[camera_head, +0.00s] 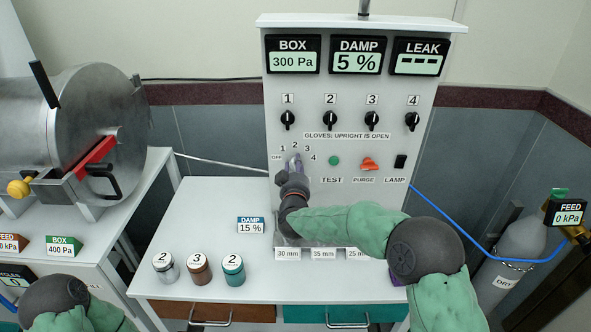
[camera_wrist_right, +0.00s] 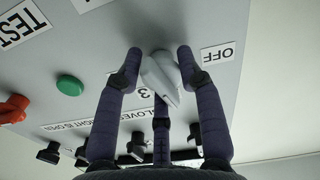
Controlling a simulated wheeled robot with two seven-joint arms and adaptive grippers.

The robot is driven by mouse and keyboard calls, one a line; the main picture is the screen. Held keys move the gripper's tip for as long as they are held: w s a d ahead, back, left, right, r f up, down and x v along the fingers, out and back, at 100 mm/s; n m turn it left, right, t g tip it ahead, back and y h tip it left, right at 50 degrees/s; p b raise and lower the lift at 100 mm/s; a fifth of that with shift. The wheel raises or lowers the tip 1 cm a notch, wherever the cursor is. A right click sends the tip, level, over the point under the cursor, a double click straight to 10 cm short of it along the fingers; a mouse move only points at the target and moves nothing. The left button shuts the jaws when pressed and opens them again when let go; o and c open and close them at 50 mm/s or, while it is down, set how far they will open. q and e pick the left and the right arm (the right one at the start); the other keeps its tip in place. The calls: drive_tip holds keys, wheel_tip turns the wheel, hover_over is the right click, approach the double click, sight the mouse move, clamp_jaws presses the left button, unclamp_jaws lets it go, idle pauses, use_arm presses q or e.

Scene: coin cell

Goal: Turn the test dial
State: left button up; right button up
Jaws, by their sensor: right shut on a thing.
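The test dial is a light grey pointed knob (camera_wrist_right: 160,78) on the upright white panel (camera_head: 440,30), with OFF and numbers 1 to 4 around it. My right gripper (camera_head: 294,165) is at the dial and mostly covers it in the head view. In the right wrist view its dark fingers (camera_wrist_right: 160,65) close around the knob from both sides, with a third finger below. There the knob's tip points down and slightly right; I cannot tell which mark it is on. The green TEST button (camera_head: 334,160) is right of the dial. My left gripper is out of view.
Panel displays read BOX 300 Pa (camera_head: 293,60), DAMP 5 % (camera_head: 356,61) and LEAK dashes (camera_head: 415,61). Several black knobs (camera_head: 330,120) sit above the dial. The red PURGE control (camera_head: 368,164) and LAMP switch (camera_head: 400,161) are to its right. Lidded jars (camera_head: 200,270) stand front left.

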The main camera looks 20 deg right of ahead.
drive_tip(key=shift+a+f+m+b, duration=0.15)
drive_tip(key=shift+f+m+b, duration=0.35)
drive_tip(key=shift+m, duration=0.7)
drive_tip(key=shift+f+m, duration=0.1)
drive_tip(key=shift+m, duration=0.2)
drive_tip(key=o, duration=0.9)
drive_tip(key=shift+o, duration=1.1)
drive_tip(key=shift+r, duration=0.2)
drive_tip(key=shift+r, duration=0.1)
drive_tip(key=shift+s+a, duration=0.1)
drive_tip(key=shift+s, duration=0.4)
drive_tip(key=v, duration=1.1)
